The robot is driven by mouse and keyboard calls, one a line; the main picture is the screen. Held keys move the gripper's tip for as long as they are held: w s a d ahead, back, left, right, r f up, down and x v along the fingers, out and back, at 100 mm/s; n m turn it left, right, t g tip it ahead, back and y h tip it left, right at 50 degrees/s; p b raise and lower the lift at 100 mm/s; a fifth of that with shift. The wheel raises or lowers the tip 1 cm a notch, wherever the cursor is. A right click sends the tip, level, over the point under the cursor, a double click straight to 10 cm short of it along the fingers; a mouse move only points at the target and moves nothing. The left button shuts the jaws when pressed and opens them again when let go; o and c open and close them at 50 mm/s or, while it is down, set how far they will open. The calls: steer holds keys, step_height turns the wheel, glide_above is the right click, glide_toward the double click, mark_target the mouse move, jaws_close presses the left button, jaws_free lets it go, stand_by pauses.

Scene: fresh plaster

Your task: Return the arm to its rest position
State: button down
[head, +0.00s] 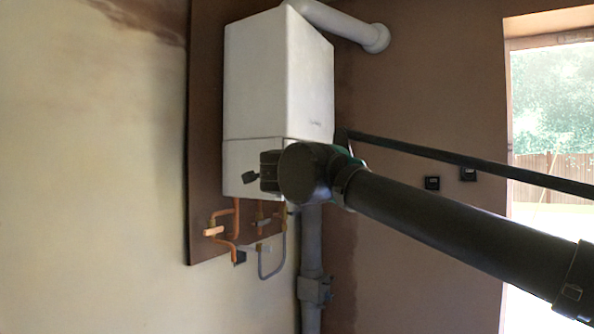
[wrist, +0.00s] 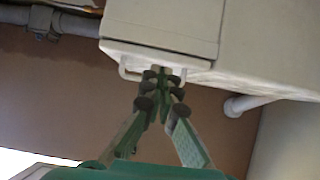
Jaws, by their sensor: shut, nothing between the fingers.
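My arm reaches in from the lower right in the head view, and its end is in front of the lower part of a white boiler. My gripper (wrist: 163,78) shows in the wrist view with its green fingers closed together at the tips and nothing between them. The fingertips appear in front of the lower edge of the white boiler (wrist: 165,30); I cannot tell whether they touch it. In the head view the boiler (head: 275,75) hangs on the wall, and my arm's end hides part of its lower front. The fingers are mostly hidden there.
Copper pipes (head: 222,232) and a grey hose hang below the boiler. A thick grey pipe (head: 311,245) runs down beside them. A white flue (head: 345,24) leaves the top.

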steer(key=shift+s+a+f, duration=0.1)
steer(key=shift+s+a, duration=0.1)
steer(key=shift+a, duration=0.3)
steer(key=shift+s+a, duration=0.15)
steer(key=shift+a, duration=0.3)
steer(key=w+a+f+n+y, duration=0.1)
steer(key=a+f+n+y, duration=0.1)
steer(key=f+n+y, duration=0.35)
steer(key=w+a+f+n+y, duration=0.2)
steer(key=f+n, duration=0.4)
steer(key=f, duration=0.3)
steer(key=s+d+f+n+g, duration=0.1)
steer(key=s+f+n+g, duration=0.15)
steer(key=f, duration=0.55)
steer(key=s+d+f+n+g, duration=0.1)
steer(key=d+f+n+g, duration=0.15)
steer(key=f, duration=0.55)
steer(key=s+d+f+g+h, duration=0.2)
steer(key=s+d+f, duration=0.4)
steer(key=f, duration=0.4)
steer(key=s+d+f+n+g+h, duration=0.1)
steer(key=s+d+f+g, duration=0.3)
steer(key=f, duration=0.7)
steer(key=s+d+f+n+g+h, duration=0.1)
steer(key=s+d+f+g+h, duration=0.1)
steer(key=s+d+f, duration=0.7)
steer(key=shift+s+f+g+h, duration=0.4)
steer(key=shift+s+f+h, duration=0.3)
steer(key=shift+s, duration=0.25)
steer(key=shift+d, duration=0.1)
